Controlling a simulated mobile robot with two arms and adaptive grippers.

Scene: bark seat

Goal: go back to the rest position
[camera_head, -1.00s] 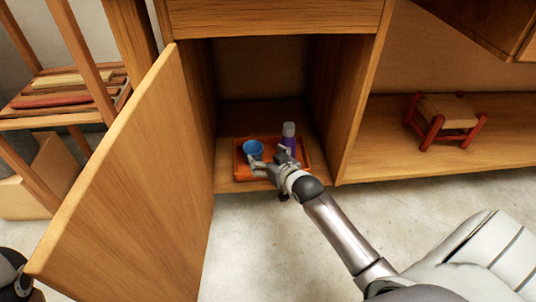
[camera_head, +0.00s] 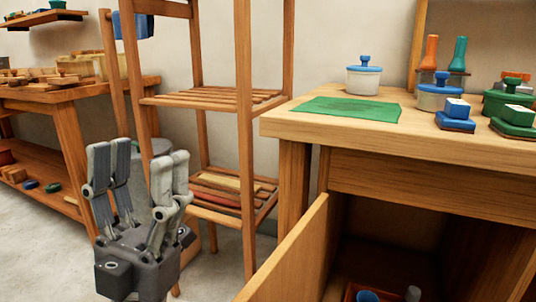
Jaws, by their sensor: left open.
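My left gripper (camera_head: 141,162) is raised at the left of the head view, fingers pointing up. Its fingers are spread apart with nothing between them. It is in front of the wooden slatted rack, clear of the worktop. My right gripper is not in view. The cabinet door (camera_head: 290,262) stands open at the lower middle.
The worktop (camera_head: 285,122) carries a green mat (camera_head: 346,109), lidded pots (camera_head: 364,76), blue and green blocks and orange and green bottles. A slatted rack (camera_head: 215,98) stands behind my left gripper. A workbench (camera_head: 70,97) is farther left. Floor (camera_head: 40,250) at lower left is clear.

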